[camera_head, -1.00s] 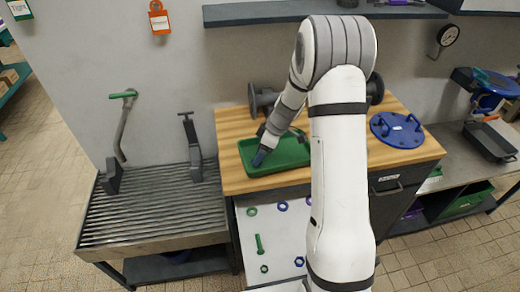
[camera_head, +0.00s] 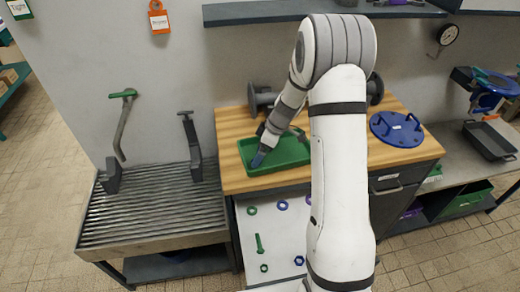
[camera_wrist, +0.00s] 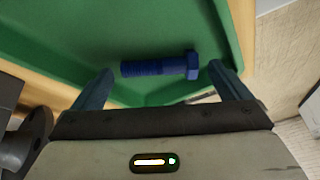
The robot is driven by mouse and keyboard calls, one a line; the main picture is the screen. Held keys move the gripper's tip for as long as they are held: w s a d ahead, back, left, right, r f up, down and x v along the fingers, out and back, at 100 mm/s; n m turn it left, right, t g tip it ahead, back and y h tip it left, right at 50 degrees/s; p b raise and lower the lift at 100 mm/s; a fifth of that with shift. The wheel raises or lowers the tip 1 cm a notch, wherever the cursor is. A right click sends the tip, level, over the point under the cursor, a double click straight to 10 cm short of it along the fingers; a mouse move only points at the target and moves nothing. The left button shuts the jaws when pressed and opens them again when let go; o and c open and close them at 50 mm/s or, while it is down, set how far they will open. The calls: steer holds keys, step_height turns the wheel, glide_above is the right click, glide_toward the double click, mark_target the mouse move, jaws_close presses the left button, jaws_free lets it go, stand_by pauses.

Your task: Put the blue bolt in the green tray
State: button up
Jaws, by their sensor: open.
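The blue bolt (camera_wrist: 160,67) lies in the green tray in the wrist view, its hexagonal head to the right and its threaded end to the left. My gripper (camera_wrist: 158,82) is open, with one finger near each end of the bolt. I cannot tell whether a finger touches it. The green tray (camera_wrist: 60,45) spreads under the bolt. In the head view the tray (camera_head: 291,155) sits on the wooden bench top, and my gripper (camera_head: 259,160) is low over its left part. The bolt cannot be made out in the head view.
The wooden bench top (camera_head: 232,183) carries a blue round flange (camera_head: 397,130) at the right and a grey pipe piece (camera_head: 262,97) behind the tray. A white board (camera_head: 277,237) below holds a green bolt (camera_head: 259,244) and several rings and nuts. A ribbed metal table (camera_head: 152,214) stands left.

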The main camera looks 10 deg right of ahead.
steer(key=b+v, duration=0.2)
steer(key=v, duration=1)
steer(key=s+a+r+m+h, duration=0.1)
steer(key=s+m, duration=0.3)
steer(key=s, duration=0.5)
steer(key=s+a+r+m+t+h, duration=0.1)
steer(key=s+r+m, duration=0.3)
steer(key=s, duration=0.5)
steer(key=s+a+r+m+h, duration=0.1)
steer(key=s+r+m+h, duration=0.1)
steer(key=s, duration=0.7)
steer(key=r+m, duration=0.1)
steer(key=m, duration=0.1)
steer(key=shift+s+m+t+p, duration=0.2)
steer(key=shift+m+t+p, duration=0.1)
steer(key=shift+m+t, duration=0.1)
steer(key=shift+c, duration=0.2)
